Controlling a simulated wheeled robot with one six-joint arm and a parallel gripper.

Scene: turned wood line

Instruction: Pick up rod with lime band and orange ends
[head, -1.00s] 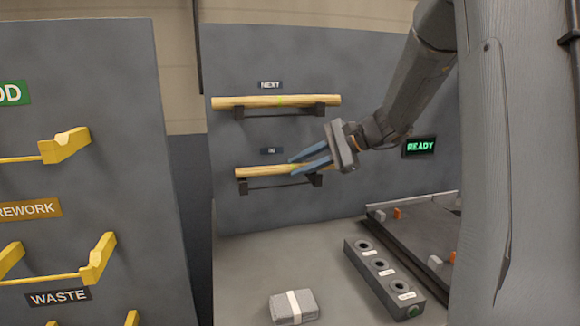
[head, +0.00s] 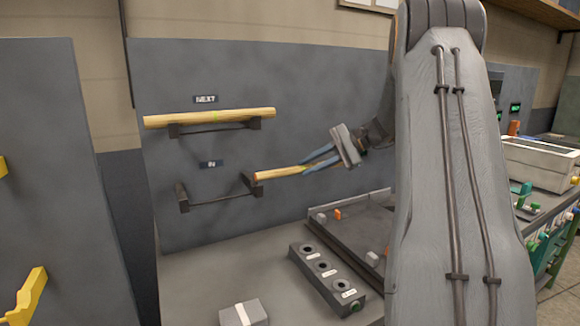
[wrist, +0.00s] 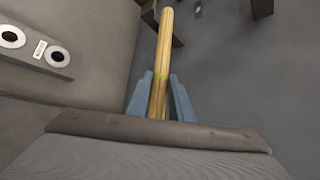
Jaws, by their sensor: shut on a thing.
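My gripper (head: 303,166) is shut on a pale wooden rod (head: 280,174). In the head view the rod's free left end looks orange-brown and shows beside the right bracket of the IN rack (head: 215,198); I cannot tell if they touch. In the wrist view the rod (wrist: 164,45) runs up and away between the blue fingers (wrist: 160,76), with a faint lime band near the fingertips. Its near end is hidden by the gripper.
A grey block with several round holes (head: 327,277) and a grey box with a white stripe (head: 243,313) sit on the bench below. A dark tray (head: 352,232) lies behind them. Yellow rack hooks (head: 32,292) are at the left.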

